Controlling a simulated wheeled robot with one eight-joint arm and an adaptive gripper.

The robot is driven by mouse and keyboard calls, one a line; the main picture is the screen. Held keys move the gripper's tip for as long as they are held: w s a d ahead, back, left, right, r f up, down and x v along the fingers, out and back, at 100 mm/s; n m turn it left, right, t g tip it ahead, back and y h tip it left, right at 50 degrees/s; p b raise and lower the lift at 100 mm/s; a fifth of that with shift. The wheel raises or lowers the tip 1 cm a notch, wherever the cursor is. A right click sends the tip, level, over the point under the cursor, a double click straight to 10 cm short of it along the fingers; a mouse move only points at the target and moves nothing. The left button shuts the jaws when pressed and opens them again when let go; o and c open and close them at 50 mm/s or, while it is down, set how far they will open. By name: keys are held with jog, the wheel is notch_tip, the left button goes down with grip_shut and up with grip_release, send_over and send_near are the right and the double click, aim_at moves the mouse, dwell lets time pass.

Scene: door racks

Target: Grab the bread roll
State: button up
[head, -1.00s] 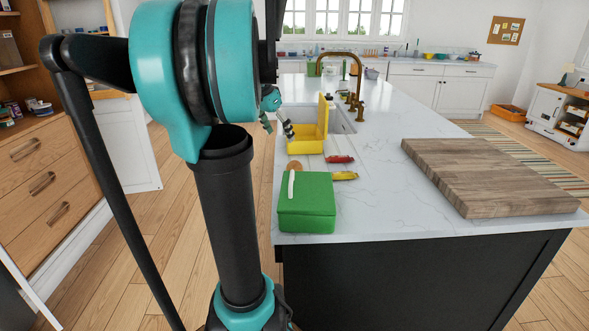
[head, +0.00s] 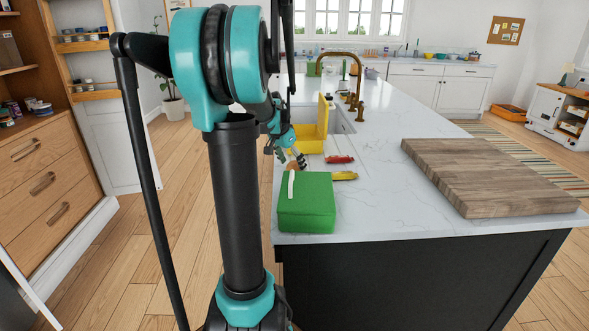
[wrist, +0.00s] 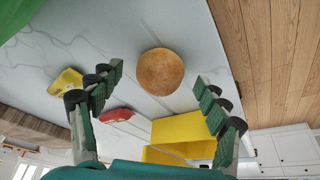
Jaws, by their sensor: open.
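The bread roll (wrist: 160,72) is round and golden brown in the wrist view, lying on the white marble counter. In the head view the roll (head: 291,167) shows only as a small brown patch, partly hidden by my gripper. My gripper (head: 296,161) is open and empty, above the counter close to the roll. In the wrist view the spread fingers of my gripper (wrist: 159,83) are on either side of the roll, which appears beyond the fingertips and apart from them.
A green box (head: 306,208) with a white handle stands at the near counter edge. An open yellow box (head: 312,140) stands behind the roll. A red item (head: 339,159) and a yellow item (head: 345,176) lie to the right. A wooden board (head: 490,175) lies farther right.

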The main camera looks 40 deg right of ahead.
jog(key=shift+d+f, duration=0.25)
jog(key=shift+f, duration=0.4)
jog(key=shift+c, duration=0.6)
jog(key=c, duration=0.8)
jog(key=shift+r, duration=0.1)
